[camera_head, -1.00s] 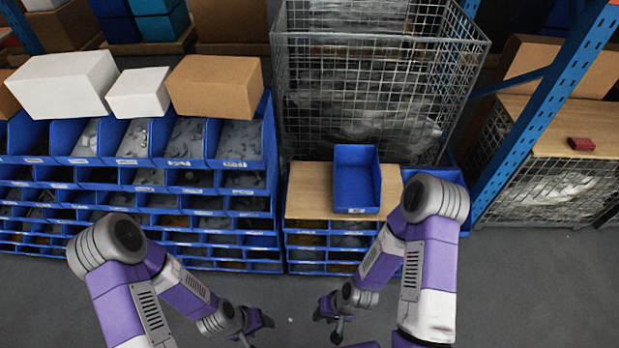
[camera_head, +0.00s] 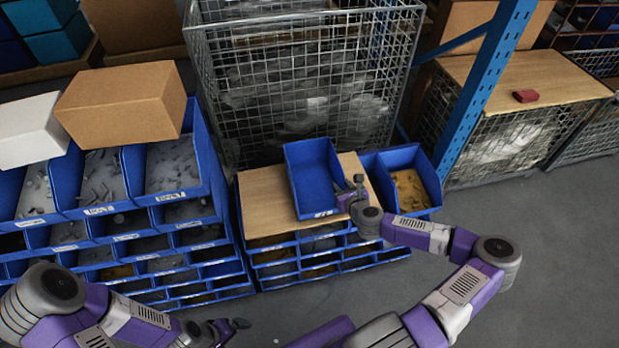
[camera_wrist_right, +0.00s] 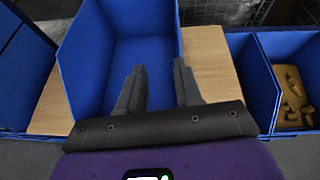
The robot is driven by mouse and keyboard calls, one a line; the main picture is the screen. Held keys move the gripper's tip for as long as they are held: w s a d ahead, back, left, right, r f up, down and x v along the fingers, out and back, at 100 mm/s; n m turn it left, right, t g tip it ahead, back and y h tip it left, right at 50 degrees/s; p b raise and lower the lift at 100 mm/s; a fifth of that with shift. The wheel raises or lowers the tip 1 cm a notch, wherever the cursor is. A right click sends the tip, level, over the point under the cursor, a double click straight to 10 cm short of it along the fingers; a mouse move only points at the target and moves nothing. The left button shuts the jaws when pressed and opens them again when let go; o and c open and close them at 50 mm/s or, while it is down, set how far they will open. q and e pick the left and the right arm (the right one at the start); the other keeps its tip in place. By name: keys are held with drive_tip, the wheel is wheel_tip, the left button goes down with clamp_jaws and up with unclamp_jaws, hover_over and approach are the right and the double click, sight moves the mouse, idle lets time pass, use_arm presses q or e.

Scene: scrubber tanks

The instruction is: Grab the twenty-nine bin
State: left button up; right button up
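A blue open-topped bin (camera_head: 318,190) sits on a wooden board (camera_head: 262,203) on top of the small bin rack. It looks empty, and the number on its white front label is too small to read. My right gripper (camera_head: 358,184) is at the bin's right side near the front. In the right wrist view the gripper (camera_wrist_right: 160,84) is open, its left finger over the inside of the bin (camera_wrist_right: 140,50) and its right finger near the right wall. I cannot tell if they touch it. My left gripper (camera_head: 232,326) is low at the front, empty and seemingly open.
A blue bin with yellowish parts (camera_head: 410,188) stands right of the board. A wire mesh cage (camera_head: 300,85) rises behind. Racks of blue bins (camera_head: 165,165) with a cardboard box (camera_head: 120,103) on top are at left. A blue post (camera_head: 480,95) stands at right.

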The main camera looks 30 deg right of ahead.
sight(341, 171)
drive_tip(key=shift+m+h, duration=0.5)
drive_tip(key=shift+m, duration=0.3)
drive_tip(key=w+d, duration=0.2)
drive_tip(key=d, duration=0.1)
drive_tip(key=shift+w+d+f+b, duration=0.1)
drive_tip(key=shift+w+f+b, duration=0.05)
drive_tip(key=shift+w+b, duration=0.15)
drive_tip(key=b+x, duration=0.1)
drive_tip(key=x, duration=0.4)
use_arm(q)
drive_tip(key=shift+w+f, duration=0.2)
drive_tip(key=shift+f, duration=0.35)
drive_tip(key=shift+w+f, duration=0.15)
drive_tip(key=shift+f, duration=0.4)
use_arm(e)
clamp_jaws()
